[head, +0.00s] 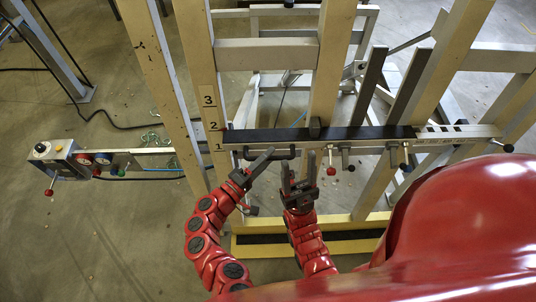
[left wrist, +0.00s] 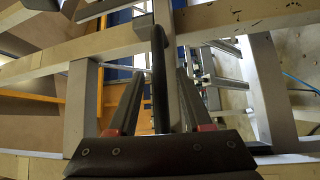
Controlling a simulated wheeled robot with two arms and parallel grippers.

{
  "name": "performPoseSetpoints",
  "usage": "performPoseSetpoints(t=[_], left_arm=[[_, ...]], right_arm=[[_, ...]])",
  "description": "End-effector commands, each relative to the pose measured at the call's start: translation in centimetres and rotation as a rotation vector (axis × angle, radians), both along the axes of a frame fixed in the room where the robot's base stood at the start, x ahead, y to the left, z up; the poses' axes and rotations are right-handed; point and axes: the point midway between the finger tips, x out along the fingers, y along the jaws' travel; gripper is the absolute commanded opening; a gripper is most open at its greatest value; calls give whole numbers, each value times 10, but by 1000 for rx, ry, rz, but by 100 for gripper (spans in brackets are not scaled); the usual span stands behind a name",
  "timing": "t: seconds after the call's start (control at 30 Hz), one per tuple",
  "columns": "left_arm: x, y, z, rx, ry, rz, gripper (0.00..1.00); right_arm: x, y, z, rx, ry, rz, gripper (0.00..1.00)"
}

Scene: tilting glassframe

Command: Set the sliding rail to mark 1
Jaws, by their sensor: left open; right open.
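The sliding rail (head: 330,133) is a long bar with a black top, lying across the frame's uprights. Its left end meets the post with marks 1, 2 and 3 (head: 208,112), beside marks 1 and 2. A dark bar handle (head: 270,154) sits on the rail's front near that end. My left gripper (head: 260,178) is open close to this handle. In the left wrist view a dark bar (left wrist: 159,80) lines up between its open fingers (left wrist: 160,100); contact is unclear. My right gripper (head: 298,167) is open and empty, just in front of the rail, right of the handle.
Several knobbed levers (head: 392,156) stick out along the rail's front to the right. A control box (head: 55,155) with buttons stands at the left on an arm. A yellow-edged lower beam (head: 300,244) runs below my arms. My red body fills the lower right.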

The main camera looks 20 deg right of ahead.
Motion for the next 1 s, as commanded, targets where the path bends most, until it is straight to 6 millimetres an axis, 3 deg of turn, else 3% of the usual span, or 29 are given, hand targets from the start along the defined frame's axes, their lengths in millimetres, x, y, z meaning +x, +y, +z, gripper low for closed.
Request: performPoseSetpoints(t=[0.37,0.67,1.0], left_arm=[[2,-5,0,0,1,0,50],[2,-5,0,0,1,0,0],[2,-5,-1,0,2,0,0]], right_arm=[[0,0,1,0,0,0,54],[0,0,1,0,0,0,54],[0,0,1,0,0,0,54]])
